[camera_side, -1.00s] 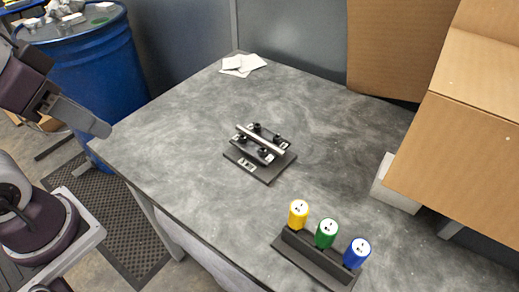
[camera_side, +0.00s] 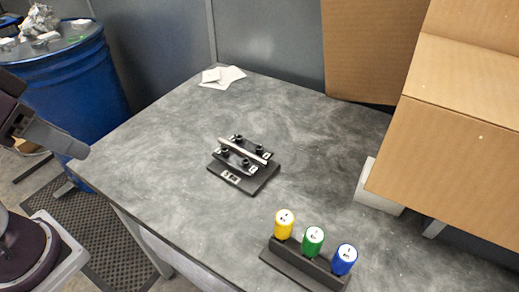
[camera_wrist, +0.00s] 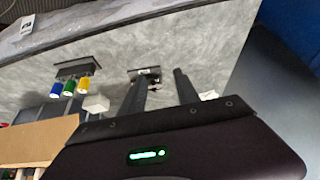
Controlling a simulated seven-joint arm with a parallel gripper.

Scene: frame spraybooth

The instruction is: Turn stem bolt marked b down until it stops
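A black stem fixture (camera_side: 243,187) sits on the grey table, with a silver bar (camera_side: 238,149) and several black bolts (camera_side: 259,149) standing beside the bar. Small white labels on it are too small to read, so I cannot tell which bolt is b. A black rack (camera_side: 300,265) holds upright tools with yellow (camera_side: 284,224), green (camera_side: 313,240) and blue (camera_side: 344,259) handles. My gripper (camera_side: 72,146) is at the left, apart from the fixture and rack. In the wrist view, its fingers (camera_wrist: 160,76) are apart and empty, with the fixture (camera_wrist: 145,71) far beyond them.
White papers (camera_side: 222,77) lie at the table's back edge. Cardboard boxes (camera_side: 455,150) and a white block (camera_side: 377,190) stand at the right. A blue drum (camera_side: 70,85) stands at the left. The table (camera_side: 150,150) is clear around the fixture.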

